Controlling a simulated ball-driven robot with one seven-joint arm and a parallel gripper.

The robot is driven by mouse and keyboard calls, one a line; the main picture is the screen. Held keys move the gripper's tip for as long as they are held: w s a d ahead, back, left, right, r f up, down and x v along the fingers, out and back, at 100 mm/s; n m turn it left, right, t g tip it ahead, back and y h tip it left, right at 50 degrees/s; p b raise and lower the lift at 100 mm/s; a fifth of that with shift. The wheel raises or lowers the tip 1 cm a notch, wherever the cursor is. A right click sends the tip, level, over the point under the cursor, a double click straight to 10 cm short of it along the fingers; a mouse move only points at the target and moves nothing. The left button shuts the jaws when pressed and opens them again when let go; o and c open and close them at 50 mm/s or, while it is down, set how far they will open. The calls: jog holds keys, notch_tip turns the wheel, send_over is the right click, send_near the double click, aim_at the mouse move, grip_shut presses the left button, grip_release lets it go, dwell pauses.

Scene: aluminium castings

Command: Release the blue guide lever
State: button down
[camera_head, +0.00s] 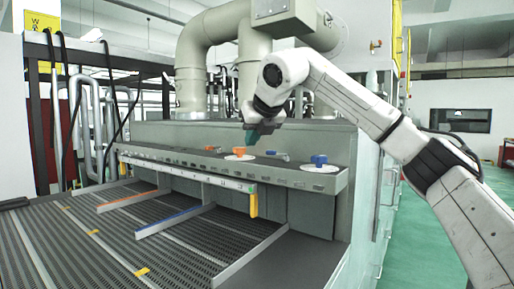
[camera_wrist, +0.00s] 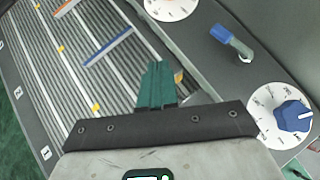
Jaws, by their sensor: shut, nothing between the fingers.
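The blue guide lever (camera_wrist: 222,35) is a short blue handle on a metal stem, standing on the grey panel ledge in the wrist view. In the head view it is a small blue shape (camera_head: 272,153) on the ledge between the two dials. My gripper (camera_wrist: 158,72) has teal fingers, shut and empty, to the left of the lever in the wrist view and apart from it. In the head view my gripper (camera_head: 251,137) hangs above the ledge, just left of the lever. The blue guide rail (camera_head: 174,220) lies across the slotted conveyor bed and also shows in the wrist view (camera_wrist: 108,46).
A blue knob (camera_head: 319,160) on a white dial stands right of the lever; it also shows in the wrist view (camera_wrist: 293,116). An orange knob (camera_head: 239,151) on a dial is to its left. An orange rail (camera_head: 128,200) lies on the bed. Large pipes (camera_head: 200,60) rise behind the ledge.

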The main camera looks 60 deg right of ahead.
jog(key=shift+s+a+r, duration=0.1)
jog(key=shift+a+r, duration=1.45)
jog(key=shift+a, duration=0.05)
